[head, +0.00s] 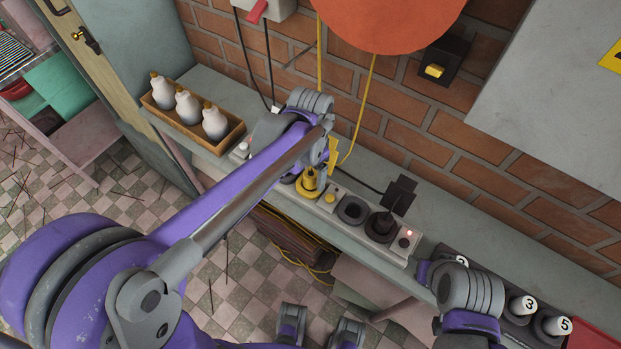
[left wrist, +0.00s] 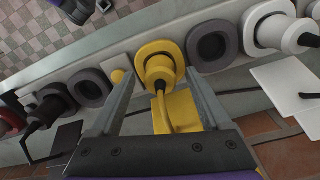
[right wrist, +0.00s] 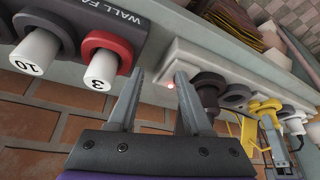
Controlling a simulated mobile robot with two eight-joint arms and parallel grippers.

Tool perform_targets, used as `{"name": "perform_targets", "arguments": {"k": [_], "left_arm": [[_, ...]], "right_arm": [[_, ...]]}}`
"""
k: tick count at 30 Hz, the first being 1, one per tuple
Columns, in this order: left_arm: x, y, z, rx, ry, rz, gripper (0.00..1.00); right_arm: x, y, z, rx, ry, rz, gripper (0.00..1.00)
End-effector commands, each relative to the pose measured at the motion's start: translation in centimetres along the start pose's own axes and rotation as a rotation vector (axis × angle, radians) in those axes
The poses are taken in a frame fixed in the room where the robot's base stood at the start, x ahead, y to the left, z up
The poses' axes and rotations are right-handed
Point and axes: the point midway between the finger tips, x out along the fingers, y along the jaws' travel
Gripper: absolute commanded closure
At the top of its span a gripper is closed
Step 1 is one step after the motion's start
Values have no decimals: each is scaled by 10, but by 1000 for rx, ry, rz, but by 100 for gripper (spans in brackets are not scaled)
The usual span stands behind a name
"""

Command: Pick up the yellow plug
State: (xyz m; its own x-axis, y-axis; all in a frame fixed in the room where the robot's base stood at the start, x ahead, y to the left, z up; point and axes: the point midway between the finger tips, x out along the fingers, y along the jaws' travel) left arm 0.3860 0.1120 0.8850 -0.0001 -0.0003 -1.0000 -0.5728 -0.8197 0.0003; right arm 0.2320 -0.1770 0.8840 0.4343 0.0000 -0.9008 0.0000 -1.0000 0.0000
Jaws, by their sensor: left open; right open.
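The yellow plug (head: 309,183) stands in a yellow socket of the power strip (head: 340,213), with its cord running up the wall. In the left wrist view the plug (left wrist: 160,70) sits between the fingers of my open left gripper (left wrist: 157,78), with a visible gap on both sides. A yellow tag (left wrist: 177,108) hangs by its cord. In the head view my left arm partly hides this gripper. My right gripper (right wrist: 160,74) is open and empty by the red-lit end of the strip. The right wrist view also shows the yellow plug (right wrist: 264,108) farther along.
A black plug (head: 381,224) stands in the same strip, and a white plug (left wrist: 285,34) is near the left gripper. A wooden tray (head: 199,122) of bottles stands at the left. A brick wall (head: 420,118) closes the back.

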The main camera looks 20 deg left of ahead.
Motion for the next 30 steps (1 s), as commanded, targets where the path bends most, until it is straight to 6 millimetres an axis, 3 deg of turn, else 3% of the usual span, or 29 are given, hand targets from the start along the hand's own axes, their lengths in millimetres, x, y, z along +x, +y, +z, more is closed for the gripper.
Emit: {"name": "perform_targets", "arguments": {"k": [4, 12, 25, 30], "left_arm": [[18, 0, 0, 0, 0, 0, 19], [20, 0, 0, 1, 0, 0, 19], [20, 0, 0, 1, 0, 0, 96], [20, 0, 0, 1, 0, 0, 100]], "right_arm": [[2, 0, 1, 0, -1, 0, 50], [2, 0, 1, 0, -1, 0, 50], [2, 0, 1, 0, -1, 0, 50], [2, 0, 1, 0, -1, 0, 50]]}}
